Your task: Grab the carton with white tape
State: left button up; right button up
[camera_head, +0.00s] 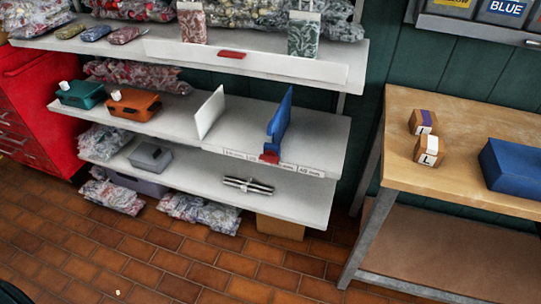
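Two small brown cartons stand close together on the left part of the wooden workbench (462,118). The nearer carton (420,150) has a white band over it and a white label with a black letter L on its front. The farther carton (416,121) has a purple band on top and a white label with a dark mark on its front. Neither of my grippers shows in the head view, and nothing is seen holding either carton.
A blue box (515,165) sits right of the cartons on the bench. A grey shelf unit (190,128) with bags, cases and dividers stands left, beside a red drawer cabinet (35,110). The brick floor (200,270) in front is mostly clear.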

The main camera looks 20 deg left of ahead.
aim_at(429, 150)
jog(key=i+l, duration=0.1)
jog(key=l, duration=0.4)
jog(key=i+l, duration=0.1)
jog(key=l, duration=0.4)
jog(key=i+l, duration=0.1)
jog(key=l, duration=0.4)
jog(key=i+l, duration=0.1)
jog(key=l, duration=0.35)
